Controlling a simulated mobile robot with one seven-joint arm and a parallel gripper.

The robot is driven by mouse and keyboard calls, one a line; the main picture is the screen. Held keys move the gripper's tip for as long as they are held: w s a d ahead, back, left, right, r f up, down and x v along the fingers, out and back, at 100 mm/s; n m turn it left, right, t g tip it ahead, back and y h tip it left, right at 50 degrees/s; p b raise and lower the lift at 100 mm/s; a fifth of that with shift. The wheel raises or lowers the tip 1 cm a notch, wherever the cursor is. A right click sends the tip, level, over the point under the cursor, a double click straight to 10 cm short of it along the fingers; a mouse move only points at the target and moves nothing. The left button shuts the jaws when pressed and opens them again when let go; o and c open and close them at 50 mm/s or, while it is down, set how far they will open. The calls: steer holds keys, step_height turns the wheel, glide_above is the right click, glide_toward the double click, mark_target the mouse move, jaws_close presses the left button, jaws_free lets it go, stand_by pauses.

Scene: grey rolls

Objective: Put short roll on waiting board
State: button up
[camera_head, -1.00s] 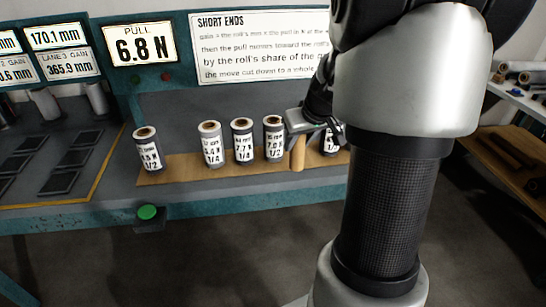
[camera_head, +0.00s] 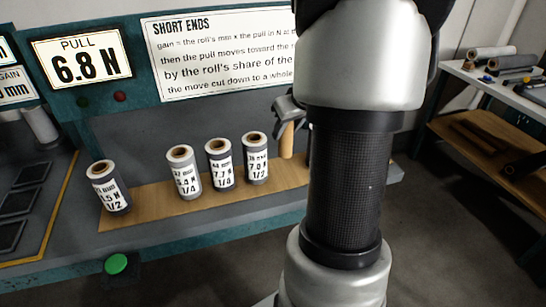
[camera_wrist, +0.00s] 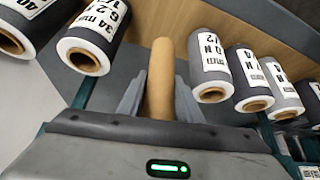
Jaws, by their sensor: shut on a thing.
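My gripper (camera_head: 288,122) is shut on a plain tan cylinder (camera_wrist: 160,75), which carries no label. It stands between the two fingers in the wrist view, and its lower part shows in the head view (camera_head: 287,142). Whether it touches the board below cannot be told. The waiting board, a long wooden strip (camera_head: 148,204), runs along the bench front. Dark and grey labelled rolls stand on it: one at the left end (camera_head: 109,188) reading 1/2, then a close group (camera_head: 184,172) to the left of my gripper. My arm hides the board's right part.
In the wrist view two labelled rolls (camera_wrist: 93,38) stand left of the cylinder and several right of it (camera_wrist: 210,65), close to the fingers. The board has a gap between its leftmost roll and the group. A green button (camera_head: 117,263) sticks out at the front.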

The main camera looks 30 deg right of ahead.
mark_target(286, 147)
steer(key=shift+f+b, duration=0.8)
steer(key=shift+f, duration=2.4)
steer(key=shift+f+b, duration=0.2)
steer(key=shift+b, duration=0.1)
steer(key=o, duration=1.1)
steer(key=shift+r, duration=0.1)
steer(key=shift+r+p, duration=0.25)
steer(key=shift+p, duration=0.2)
steer(key=p+v, duration=0.2)
steer(key=v, duration=0.9)
steer(key=shift+s+r, duration=0.3)
